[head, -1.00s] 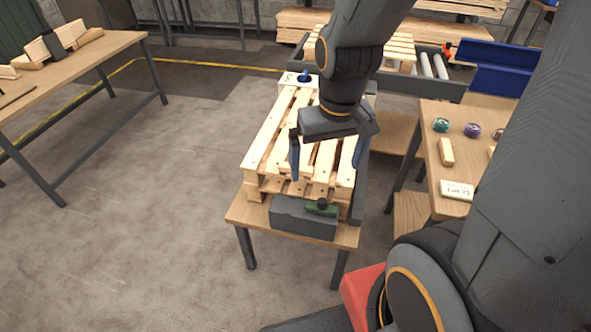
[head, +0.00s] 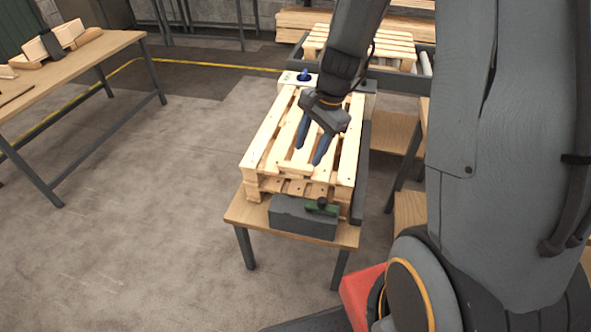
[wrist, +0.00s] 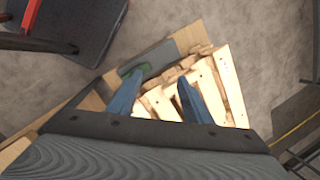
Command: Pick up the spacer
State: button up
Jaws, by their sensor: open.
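I cannot single out the spacer with certainty in either current view. My gripper (head: 309,153) is open and empty, with its two blue fingers pointing down above the wooden pallet (head: 266,137). In the wrist view the fingers of my gripper (wrist: 159,82) stand apart with pallet slats (wrist: 207,84) behind them. I cannot tell how high the fingertips are above the slats. My arm hides most of the right-hand table.
The pallet lies on a small wooden table (head: 240,211). A dark grey block (head: 290,218) with a green part (head: 325,208) is at its near edge. A pale fixture with a blue knob (head: 303,76) is at the far end. Another bench (head: 85,66) stands left; open floor lies between.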

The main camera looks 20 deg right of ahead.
aim_at(296, 165)
jog(key=w+d+f+m, duration=0.1)
jog(key=w+f+m, duration=0.2)
jog(key=w+d+f+m+y, duration=0.1)
jog(key=w+f+m, duration=0.2)
jog(key=m, duration=0.1)
jog(key=w+d+f+m+t, duration=0.1)
jog(key=w+f+m, duration=0.2)
jog(key=w, duration=0.1)
jog(key=shift+d+f+m+y+b, duration=0.15)
jog(key=shift+f+m+y+b, duration=0.15)
jog(key=shift+m+b, duration=0.1)
jog(key=shift+a+p+x, duration=0.2)
jog(key=shift+p+x, duration=0.8)
jog(key=shift+x, duration=2.8)
jog(key=shift+r, duration=0.1)
jog(key=c, duration=1.1)
jog(key=shift+r, duration=0.1)
jog(key=shift+c, duration=0.2)
